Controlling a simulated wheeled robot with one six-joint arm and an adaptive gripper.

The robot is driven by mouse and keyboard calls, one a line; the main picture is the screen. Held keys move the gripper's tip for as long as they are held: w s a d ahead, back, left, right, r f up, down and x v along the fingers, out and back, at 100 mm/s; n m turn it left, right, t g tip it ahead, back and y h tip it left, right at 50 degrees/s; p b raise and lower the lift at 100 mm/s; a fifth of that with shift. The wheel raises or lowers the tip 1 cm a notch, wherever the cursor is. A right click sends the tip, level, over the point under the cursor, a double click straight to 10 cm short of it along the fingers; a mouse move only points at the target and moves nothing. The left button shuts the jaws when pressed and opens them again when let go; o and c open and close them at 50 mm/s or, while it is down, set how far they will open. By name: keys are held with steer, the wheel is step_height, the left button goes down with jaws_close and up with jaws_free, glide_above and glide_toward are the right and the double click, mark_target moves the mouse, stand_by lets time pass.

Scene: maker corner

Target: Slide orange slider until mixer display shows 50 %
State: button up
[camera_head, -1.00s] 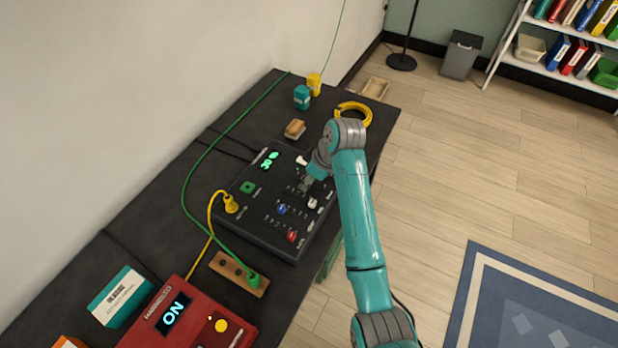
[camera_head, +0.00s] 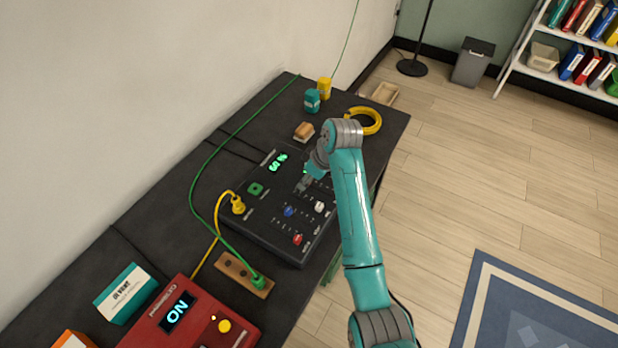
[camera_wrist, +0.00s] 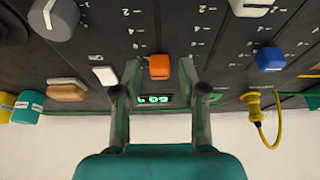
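The black mixer (camera_head: 272,218) lies on the dark table. Its green-lit display (camera_head: 279,161) seems to read 50 or 60 %; I cannot tell which. The display also shows upside down in the wrist view (camera_wrist: 155,99), partly behind the orange slider. The orange slider (camera_wrist: 160,67) stands between my gripper's fingertips (camera_wrist: 159,72), with a visible gap on each side. My gripper is open and low over the mixer in the head view (camera_head: 304,183), where it hides the orange slider.
The blue slider (camera_wrist: 270,59), a white slider (camera_wrist: 251,7) and a white button (camera_wrist: 105,76) are near my gripper.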

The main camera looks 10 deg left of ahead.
steer(key=v, duration=1.2)
stand_by(0.6)
